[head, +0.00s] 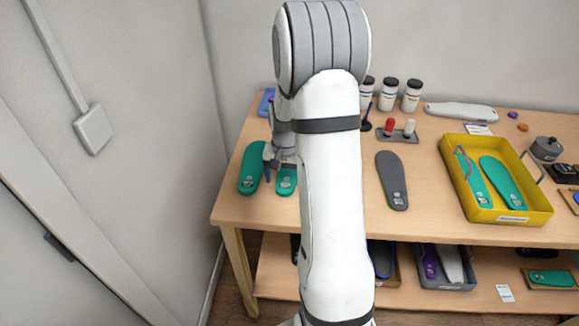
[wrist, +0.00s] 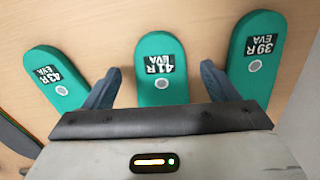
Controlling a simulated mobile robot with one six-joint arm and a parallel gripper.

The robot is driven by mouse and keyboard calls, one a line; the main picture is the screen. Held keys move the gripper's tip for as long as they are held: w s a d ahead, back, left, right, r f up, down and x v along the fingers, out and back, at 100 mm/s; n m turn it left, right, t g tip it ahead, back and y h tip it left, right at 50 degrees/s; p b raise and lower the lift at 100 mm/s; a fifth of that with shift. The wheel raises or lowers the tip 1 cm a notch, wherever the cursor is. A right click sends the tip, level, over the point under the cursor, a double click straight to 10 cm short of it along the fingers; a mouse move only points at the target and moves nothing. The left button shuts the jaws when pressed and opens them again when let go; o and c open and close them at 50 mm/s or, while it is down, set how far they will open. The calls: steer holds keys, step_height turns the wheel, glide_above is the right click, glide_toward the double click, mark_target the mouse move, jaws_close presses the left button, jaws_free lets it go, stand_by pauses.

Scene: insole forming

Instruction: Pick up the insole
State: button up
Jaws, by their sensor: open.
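Three green insoles lie on the table in the wrist view, marked 43 R (wrist: 52,78), 41 R (wrist: 162,80) and 39 R (wrist: 256,50). My arm hides part of the table there. A dark grey insole (head: 391,182) lies right of the arm.
A yellow tray (head: 512,217) with two green insoles stands at the right. White jars (head: 388,96) and a small grey stand (head: 397,135) with red and white pegs are at the back. A wall (head: 130,130) is close on the left. A lower shelf (head: 275,270) holds bins.

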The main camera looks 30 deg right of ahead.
steer(key=shift+f, duration=0.65)
steer(key=shift+c, duration=0.6)
steer(key=c, duration=1)
steer(key=shift+o, duration=0.2)
steer(key=shift+r, duration=0.1)
step_height(320, 180, up, 10)
steer(key=shift+b, duration=0.35)
